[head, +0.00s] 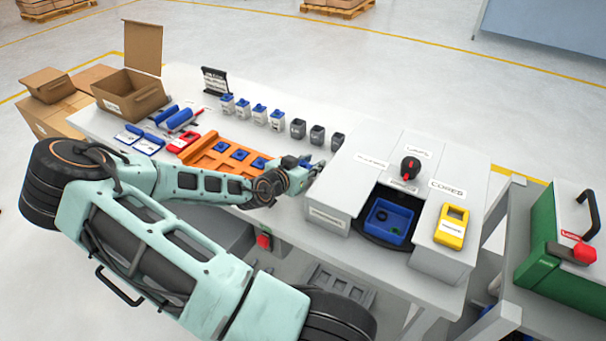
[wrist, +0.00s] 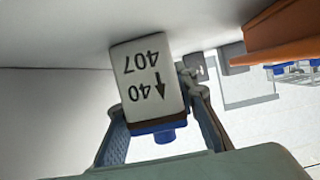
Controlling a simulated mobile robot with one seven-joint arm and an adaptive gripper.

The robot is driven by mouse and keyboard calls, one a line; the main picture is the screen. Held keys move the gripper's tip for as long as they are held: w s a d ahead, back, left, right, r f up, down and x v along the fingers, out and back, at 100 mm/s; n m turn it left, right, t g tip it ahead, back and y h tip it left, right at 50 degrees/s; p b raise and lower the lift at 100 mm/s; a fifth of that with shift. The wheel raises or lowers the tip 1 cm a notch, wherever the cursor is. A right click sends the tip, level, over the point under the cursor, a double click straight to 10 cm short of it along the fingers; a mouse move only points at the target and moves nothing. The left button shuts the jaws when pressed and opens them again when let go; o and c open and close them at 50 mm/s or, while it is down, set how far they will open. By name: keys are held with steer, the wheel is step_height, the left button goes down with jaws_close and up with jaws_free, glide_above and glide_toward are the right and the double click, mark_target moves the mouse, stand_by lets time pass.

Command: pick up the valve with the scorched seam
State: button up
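A white valve (wrist: 148,84) with a blue cap (wrist: 163,136) fills the middle of the wrist view. In the head view my gripper (head: 308,168) is right of the orange tray, and the arm partly hides the valve.
Several white blue-capped valves (head: 259,112) and grey ones (head: 317,134) stand in a row behind my gripper. The orange tray (head: 206,158) holds blue parts. To the right are a grey housing (head: 335,187), a blue bin (head: 389,220) and a yellow-framed item (head: 452,226).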

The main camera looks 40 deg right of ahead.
jaws_close()
steer(key=shift+r, duration=0.1)
stand_by(0.5)
